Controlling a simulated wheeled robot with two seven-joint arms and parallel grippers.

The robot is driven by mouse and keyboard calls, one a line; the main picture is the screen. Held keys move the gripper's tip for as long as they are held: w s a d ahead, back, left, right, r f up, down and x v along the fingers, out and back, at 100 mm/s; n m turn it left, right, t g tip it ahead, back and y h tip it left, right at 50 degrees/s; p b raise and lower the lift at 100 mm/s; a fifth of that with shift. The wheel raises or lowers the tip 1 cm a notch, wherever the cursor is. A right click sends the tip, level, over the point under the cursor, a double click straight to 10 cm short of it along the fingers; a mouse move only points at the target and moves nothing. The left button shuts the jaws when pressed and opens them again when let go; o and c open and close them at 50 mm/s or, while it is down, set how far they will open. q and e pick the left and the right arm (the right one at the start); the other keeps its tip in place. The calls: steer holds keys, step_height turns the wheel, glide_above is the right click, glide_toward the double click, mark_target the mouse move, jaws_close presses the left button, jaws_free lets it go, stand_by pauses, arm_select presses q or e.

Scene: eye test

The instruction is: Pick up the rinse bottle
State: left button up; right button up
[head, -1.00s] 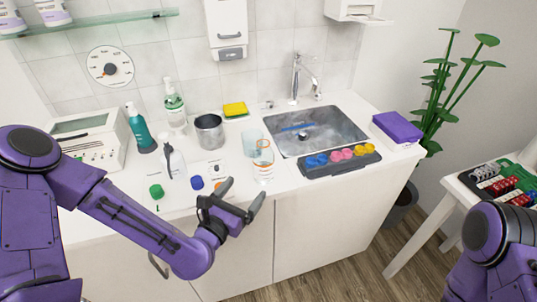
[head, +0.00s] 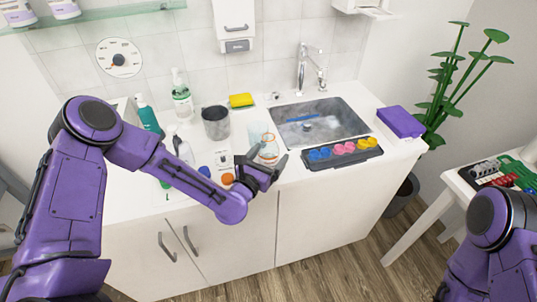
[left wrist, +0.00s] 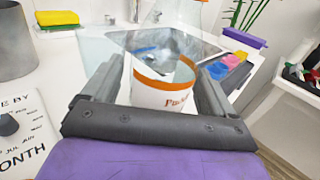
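A clear container with orange bands (head: 268,152) stands on the counter before the sink; in the left wrist view it shows an orange rim and partly hidden lettering (left wrist: 160,97). My left gripper (head: 265,160) is open around its near side, with one finger to each side in the left wrist view (left wrist: 160,75). I cannot tell whether they touch it. A white bottle with a dark spout (head: 183,150) stands further left, partly behind my left arm. I cannot read which is the rinse bottle. My right gripper is out of view.
A metal pot (head: 215,124), teal bottle (head: 148,118) and clear pump bottle (head: 181,98) stand behind my left arm. A dark tray of coloured pieces (head: 340,153) lies before the sink (head: 345,124). A purple box (head: 401,122) is at the right.

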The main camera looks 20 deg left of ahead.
mark_target(269, 146)
arm_select(q)
steer(key=c, duration=0.9)
steer(key=shift+r, duration=0.1)
steer(key=shift+r, duration=0.75)
steer(key=s+r, duration=0.1)
steer(key=r, duration=0.1)
steer(key=s+d+r+b, duration=0.1)
steer(key=s+r, duration=0.1)
steer(key=r, duration=0.1)
steer(key=s+r, duration=0.1)
steer(key=r, duration=0.1)
steer(key=shift+s+d+r, duration=0.15)
steer(key=shift+s+d, duration=0.15)
steer(key=s+d+r+p, duration=0.1)
steer(key=s+p, duration=0.2)
steer(key=s+d+r+p, duration=0.1)
steer(key=s+p, duration=0.1)
steer(key=s+d+r+p, duration=0.1)
steer(key=s+r+p, duration=0.1)
steer(key=s+p, duration=0.1)
steer(key=shift+s+p, duration=0.3)
